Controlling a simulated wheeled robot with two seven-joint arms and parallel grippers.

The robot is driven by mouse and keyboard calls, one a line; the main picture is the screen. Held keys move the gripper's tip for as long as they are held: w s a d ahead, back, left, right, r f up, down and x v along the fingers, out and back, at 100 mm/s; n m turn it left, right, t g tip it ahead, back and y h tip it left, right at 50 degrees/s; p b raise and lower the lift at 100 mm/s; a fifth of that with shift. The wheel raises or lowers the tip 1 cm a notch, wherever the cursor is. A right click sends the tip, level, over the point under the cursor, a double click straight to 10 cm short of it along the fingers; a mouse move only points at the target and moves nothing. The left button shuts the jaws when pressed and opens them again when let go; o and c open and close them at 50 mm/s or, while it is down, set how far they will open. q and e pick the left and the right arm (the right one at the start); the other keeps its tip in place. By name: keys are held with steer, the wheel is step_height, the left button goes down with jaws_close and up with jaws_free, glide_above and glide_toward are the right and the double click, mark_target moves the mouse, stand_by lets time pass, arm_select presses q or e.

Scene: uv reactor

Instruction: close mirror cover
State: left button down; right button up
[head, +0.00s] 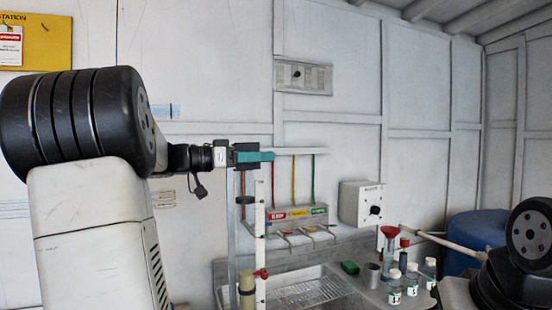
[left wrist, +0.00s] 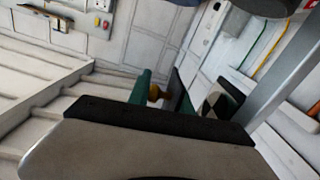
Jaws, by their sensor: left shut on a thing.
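My left gripper (head: 264,156), with teal fingers, reaches in from the left, high above the sink, by the top of an upright metal frame. The mirror itself cannot be made out. My right arm shows at the lower right, with its gripper out of view.
A white upright tube (head: 260,240) stands below the left gripper. A control box (head: 362,204) hangs on the wall. A blue barrel (head: 478,232) is at the right.

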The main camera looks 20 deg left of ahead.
arm_select(q)
steer(key=c, duration=1.2)
jaws_free()
steer(key=shift+s+d, duration=0.15)
steer(key=shift+s, duration=0.05)
steer(key=shift+c, duration=0.2)
steer(key=v, duration=0.8)
steer(key=shift+w, duration=0.1)
